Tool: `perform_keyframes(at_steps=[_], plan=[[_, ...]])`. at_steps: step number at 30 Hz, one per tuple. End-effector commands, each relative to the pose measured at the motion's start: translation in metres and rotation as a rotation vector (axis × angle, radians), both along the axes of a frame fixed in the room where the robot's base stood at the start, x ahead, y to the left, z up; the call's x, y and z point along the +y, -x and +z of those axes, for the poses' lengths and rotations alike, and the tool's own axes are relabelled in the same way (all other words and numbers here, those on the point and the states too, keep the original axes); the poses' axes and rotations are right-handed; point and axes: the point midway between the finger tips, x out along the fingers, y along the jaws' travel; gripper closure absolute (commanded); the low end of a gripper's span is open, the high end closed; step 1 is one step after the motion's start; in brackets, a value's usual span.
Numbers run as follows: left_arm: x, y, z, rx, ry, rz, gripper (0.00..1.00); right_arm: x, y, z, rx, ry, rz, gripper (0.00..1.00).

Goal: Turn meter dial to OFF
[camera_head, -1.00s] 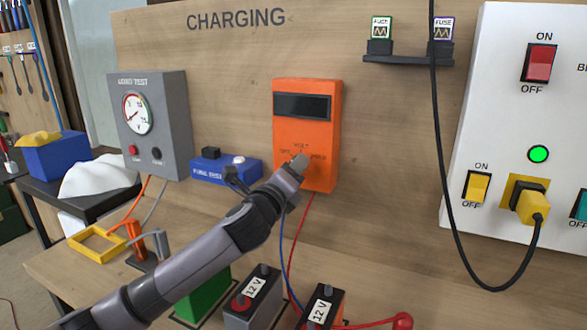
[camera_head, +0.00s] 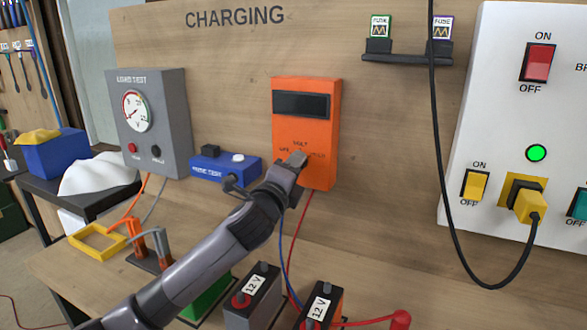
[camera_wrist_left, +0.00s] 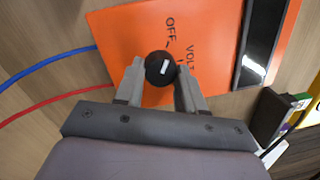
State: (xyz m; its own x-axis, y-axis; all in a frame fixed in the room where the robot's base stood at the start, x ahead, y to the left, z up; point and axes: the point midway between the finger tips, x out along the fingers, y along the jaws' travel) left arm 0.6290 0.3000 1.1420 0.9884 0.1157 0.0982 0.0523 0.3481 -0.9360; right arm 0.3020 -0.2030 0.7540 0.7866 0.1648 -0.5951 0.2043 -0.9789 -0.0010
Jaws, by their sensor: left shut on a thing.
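The orange meter (camera_head: 318,130) is mounted on the wooden board, with a dark blank display (camera_head: 303,105) in its upper part. Its round black dial (camera_wrist_left: 160,67) with a white pointer mark shows in the left wrist view, beside the printed words OFF and VOLT. My left gripper (camera_head: 298,160) is at the lower face of the meter and hides the dial in the head view. In the left wrist view the gripper (camera_wrist_left: 160,82) has one finger on each side of the dial, shut on it. The white mark lies between the OFF and VOLT labels. My right gripper is not in view.
A grey load tester (camera_head: 150,120) and a blue fuse tester (camera_head: 225,168) are left of the meter. Batteries (camera_head: 253,295) stand below it. Red and blue leads hang from the meter. A white panel (camera_head: 500,60) with a black cable is at right.

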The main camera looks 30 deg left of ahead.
Motion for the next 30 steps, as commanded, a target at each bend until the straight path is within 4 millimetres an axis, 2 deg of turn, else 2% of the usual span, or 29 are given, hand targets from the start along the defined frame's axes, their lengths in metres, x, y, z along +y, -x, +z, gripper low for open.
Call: perform_keyframes(at_steps=[3, 4, 6, 17, 20, 30], plan=[[0.000, 0.000, 0.000, 0.000, 0.003, -0.001, 0.92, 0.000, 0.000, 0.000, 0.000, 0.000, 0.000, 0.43], [0.000, 0.000, 0.000, 0.000, 0.003, -0.001, 0.52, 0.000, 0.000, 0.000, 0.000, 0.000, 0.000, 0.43], [0.000, 0.000, 0.000, 0.000, 0.003, -0.001, 0.36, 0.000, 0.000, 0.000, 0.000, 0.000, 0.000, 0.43], [0.000, 0.003, -0.001, 0.000, 0.000, -0.001, 0.36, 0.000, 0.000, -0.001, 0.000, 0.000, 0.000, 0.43], [-0.001, 0.010, -0.002, 0.000, 0.000, -0.001, 0.36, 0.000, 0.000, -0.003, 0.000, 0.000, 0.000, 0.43], [-0.006, 0.052, -0.007, 0.000, 0.001, -0.001, 0.36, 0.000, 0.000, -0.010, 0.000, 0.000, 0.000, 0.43]])
